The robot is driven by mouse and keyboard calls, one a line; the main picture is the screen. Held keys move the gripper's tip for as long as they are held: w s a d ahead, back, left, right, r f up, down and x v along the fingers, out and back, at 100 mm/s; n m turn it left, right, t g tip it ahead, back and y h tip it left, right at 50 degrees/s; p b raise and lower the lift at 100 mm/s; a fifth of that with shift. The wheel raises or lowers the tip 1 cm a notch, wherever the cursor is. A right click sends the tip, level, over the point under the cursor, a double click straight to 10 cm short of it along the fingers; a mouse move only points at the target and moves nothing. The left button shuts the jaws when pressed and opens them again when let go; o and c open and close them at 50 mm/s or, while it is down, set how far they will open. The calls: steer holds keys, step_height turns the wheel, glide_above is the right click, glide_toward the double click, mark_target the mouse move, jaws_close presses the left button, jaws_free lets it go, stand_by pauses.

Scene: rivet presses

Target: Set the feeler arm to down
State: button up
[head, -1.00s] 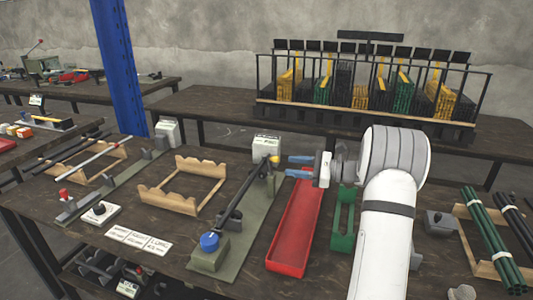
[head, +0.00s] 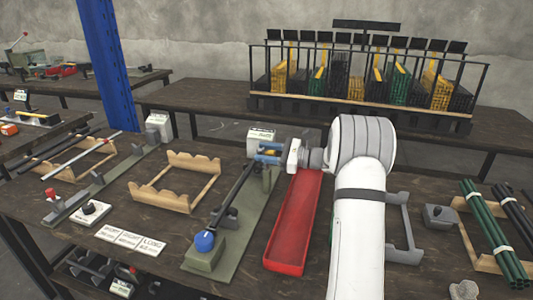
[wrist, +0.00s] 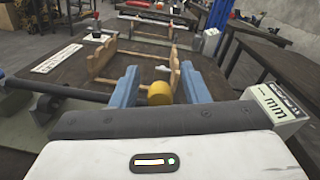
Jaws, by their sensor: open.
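The long gauge fixture has a green-grey base (head: 235,245), a blue knob (head: 205,241) at its near end and a dark rod (head: 233,192) running along it. A white box (head: 261,136) stands at its far end, and shows in the wrist view (wrist: 276,103) at the right. A yellow knob (wrist: 160,93) is at the far end of the fixture. My gripper (head: 265,153) has blue fingers and is open. In the wrist view its fingers (wrist: 160,88) stand on both sides of the yellow knob; contact cannot be told. The feeler arm's link to the knob is mostly hidden.
A red tray (head: 293,225) lies right of the fixture, beside my arm. A wooden cradle (head: 177,183) stands to the left. A grey bracket (head: 405,235) and green rods (head: 492,232) are at the right. A rack (head: 360,105) stands on the bench behind.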

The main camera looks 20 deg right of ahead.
jaws_close()
stand_by(0.4)
